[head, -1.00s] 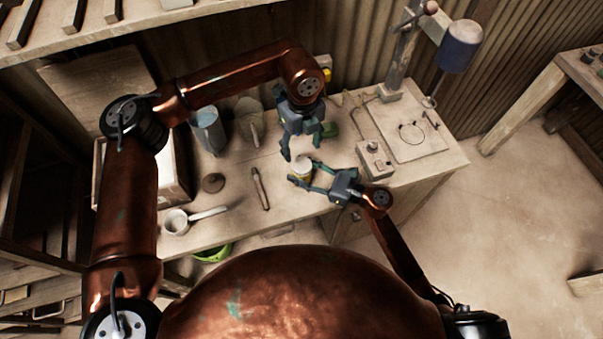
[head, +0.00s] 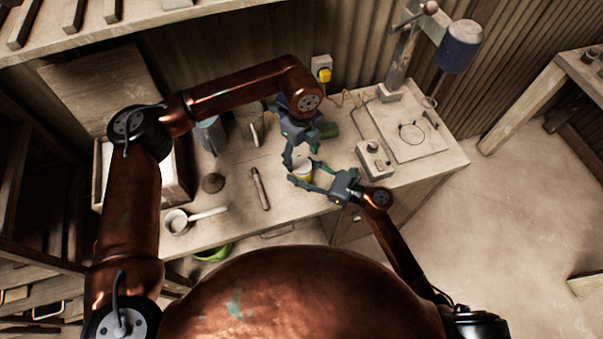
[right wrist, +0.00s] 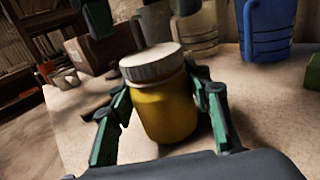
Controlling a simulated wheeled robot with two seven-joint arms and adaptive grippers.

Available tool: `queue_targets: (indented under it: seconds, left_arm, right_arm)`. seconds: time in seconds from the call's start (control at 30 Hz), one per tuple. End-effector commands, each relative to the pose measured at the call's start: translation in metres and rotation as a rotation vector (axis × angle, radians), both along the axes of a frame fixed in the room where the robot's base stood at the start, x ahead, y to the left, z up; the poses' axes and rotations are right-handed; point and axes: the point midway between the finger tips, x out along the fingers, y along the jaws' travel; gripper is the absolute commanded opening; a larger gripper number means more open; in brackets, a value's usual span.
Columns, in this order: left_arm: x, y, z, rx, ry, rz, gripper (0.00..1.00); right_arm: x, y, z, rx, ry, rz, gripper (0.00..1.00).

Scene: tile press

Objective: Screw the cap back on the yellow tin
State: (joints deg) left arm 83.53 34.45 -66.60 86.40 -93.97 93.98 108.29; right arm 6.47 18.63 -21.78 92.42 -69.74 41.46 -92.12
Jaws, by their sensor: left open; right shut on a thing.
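The yellow tin (head: 305,174) stands upright on the bench, and shows large in the right wrist view (right wrist: 165,112). A pale ribbed cap (right wrist: 152,63) sits on its top; I cannot tell whether its thread is engaged. My right gripper (head: 303,182) is shut on the tin, with a finger on each side of its body. My left gripper (head: 301,158) is open just above and behind the tin. Its two fingertips hang at the top of the right wrist view (right wrist: 142,18), apart from the cap.
A control box (head: 374,160) stands close on the right.

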Motion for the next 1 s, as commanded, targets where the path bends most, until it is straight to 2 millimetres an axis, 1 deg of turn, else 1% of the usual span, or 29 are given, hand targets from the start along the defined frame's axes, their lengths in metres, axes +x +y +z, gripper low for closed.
queue_targets:
  seconds: [0.03,0.1,0.23,0.4,0.63,1.0]
  left_arm:
    - [-0.001,0.0,-0.008,-0.001,0.002,-0.001,0.58]
    - [-0.001,0.0,-0.017,0.0,0.001,-0.001,0.58]
    - [-0.001,-0.001,-0.029,-0.001,0.001,-0.002,0.58]
    - [0.0,-0.001,-0.034,-0.001,0.0,-0.002,0.58]
    - [0.0,-0.001,-0.034,-0.001,-0.001,-0.001,0.58]
    - [0.0,-0.001,-0.034,-0.001,-0.001,-0.001,0.33]
  right_arm:
    - [0.0,0.0,0.0,-0.001,0.0,0.0,0.0]
    - [0.0,0.0,0.0,-0.001,0.0,0.0,0.0]
    - [0.0,0.0,0.0,-0.001,0.0,0.0,0.0]
    - [0.0,0.0,0.0,-0.001,0.0,0.0,0.0]
    - [0.0,0.0,0.0,-0.001,0.0,0.0,0.0]
    - [0.0,0.0,0.0,-0.001,0.0,0.0,0.0]
